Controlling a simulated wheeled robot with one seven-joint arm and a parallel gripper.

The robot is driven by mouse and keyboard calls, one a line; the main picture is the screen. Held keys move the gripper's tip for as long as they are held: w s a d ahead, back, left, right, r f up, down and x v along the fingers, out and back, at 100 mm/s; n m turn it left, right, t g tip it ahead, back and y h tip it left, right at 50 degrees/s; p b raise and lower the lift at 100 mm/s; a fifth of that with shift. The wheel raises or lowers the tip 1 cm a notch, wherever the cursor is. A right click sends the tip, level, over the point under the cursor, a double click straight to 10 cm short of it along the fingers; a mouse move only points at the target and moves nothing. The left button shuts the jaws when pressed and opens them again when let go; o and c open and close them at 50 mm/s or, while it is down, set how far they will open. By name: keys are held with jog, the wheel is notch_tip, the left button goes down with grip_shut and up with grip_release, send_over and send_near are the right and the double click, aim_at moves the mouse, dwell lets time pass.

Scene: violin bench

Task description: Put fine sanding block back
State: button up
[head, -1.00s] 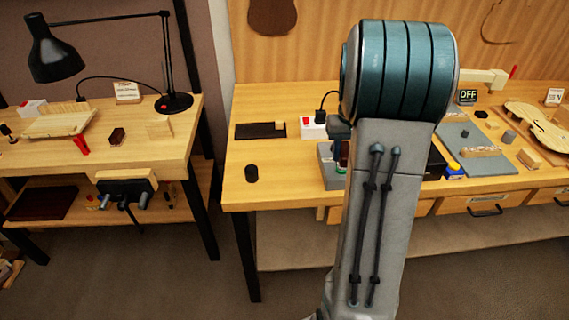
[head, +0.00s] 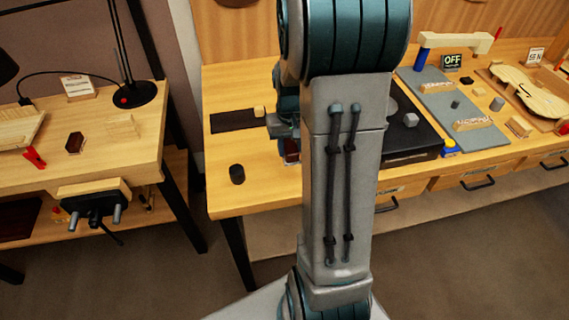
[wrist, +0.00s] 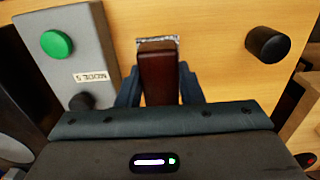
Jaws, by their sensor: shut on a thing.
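My gripper (wrist: 160,88) is shut on a dark red-brown block (wrist: 158,72), which I take to be the fine sanding block. The block points away from the wrist, and a speckled whitish edge shows at its far end. Bare bench top lies beyond it; I cannot tell if it touches the bench. In the head view the block shows as a small dark red patch (head: 291,150) beside my arm, over the front left of the right bench. My arm hides most of the gripper there.
A grey box with a green button (wrist: 80,60) is left of the block in the wrist view. A black cylinder (wrist: 268,43) stands to its right, also near the bench's left edge (head: 237,174). A dark flat strip (head: 232,121) lies behind. A black machine (head: 405,130) is right of my arm.

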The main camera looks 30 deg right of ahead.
aim_at(285, 160)
jog(key=shift+s+a+f, duration=0.3)
jog(key=shift+a+f, duration=0.15)
jog(key=shift+a, duration=0.1)
jog(key=shift+s+a+f, duration=0.3)
jog(key=shift+a+f, duration=0.1)
jog(key=shift+a, duration=0.15)
jog(key=shift+f, duration=1.9)
jog(key=shift+f, duration=0.15)
jog(key=o, duration=0.9)
jog(key=shift+o, duration=0.2)
notch_tip(285, 160, up, 12)
jog(key=shift+r, duration=0.1)
jog(key=s+a+r+n+t, duration=0.1)
jog(key=s+a+r, duration=0.1)
jog(key=s+a, duration=0.4)
jog(key=s+a+r+n+t, duration=0.2)
jog(key=s+a+r, duration=0.1)
jog(key=s+a, duration=0.3)
jog(key=shift+r, duration=0.3)
